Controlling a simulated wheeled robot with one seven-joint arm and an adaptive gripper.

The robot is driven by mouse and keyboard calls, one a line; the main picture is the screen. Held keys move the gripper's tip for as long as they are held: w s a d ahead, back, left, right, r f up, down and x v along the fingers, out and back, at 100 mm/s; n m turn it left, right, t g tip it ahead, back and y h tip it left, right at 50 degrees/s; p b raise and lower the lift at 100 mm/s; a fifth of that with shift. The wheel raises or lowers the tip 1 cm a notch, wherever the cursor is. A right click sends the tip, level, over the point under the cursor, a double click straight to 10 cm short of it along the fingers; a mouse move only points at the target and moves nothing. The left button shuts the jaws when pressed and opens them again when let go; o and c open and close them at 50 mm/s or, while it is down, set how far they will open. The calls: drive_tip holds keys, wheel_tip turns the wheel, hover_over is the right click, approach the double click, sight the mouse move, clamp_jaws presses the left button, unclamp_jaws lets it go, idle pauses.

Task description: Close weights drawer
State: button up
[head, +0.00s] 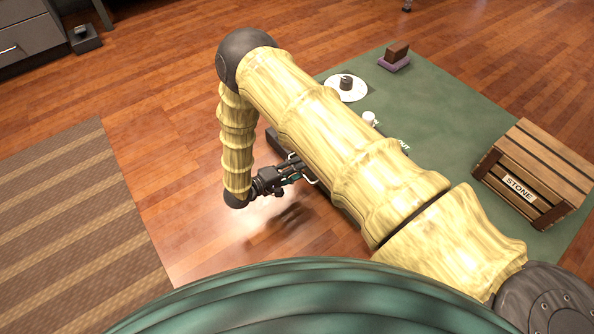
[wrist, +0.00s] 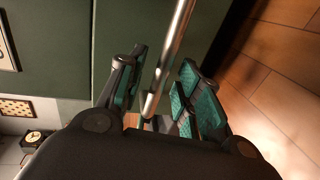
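My gripper (head: 298,170) is low in front of the green-topped counter in the head view. In the wrist view its two teal-padded fingers (wrist: 160,92) are apart. A shiny metal bar handle (wrist: 167,55) runs between them, with gaps visible on both sides. The handle's pale end also shows by the fingertips in the head view (head: 311,177). A dark edge (head: 277,142), probably the drawer's, shows beside my arm. My arm hides most of the drawer, so I cannot tell how far it is open. A dark green panel (wrist: 60,45) lies behind the handle.
The green counter top (head: 450,120) holds a wooden crate marked STONE (head: 535,175), a white plate (head: 346,89) with a dark weight, and a brown block (head: 397,53). Wooden floor (head: 150,85) is free at left, beside a striped rug (head: 75,220). Grey drawers (head: 28,35) stand top left.

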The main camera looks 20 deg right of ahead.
drive_tip(key=shift+w+d+f, duration=0.1)
drive_tip(key=shift+w+d, duration=0.1)
drive_tip(key=shift+d, duration=0.25)
clamp_jaws()
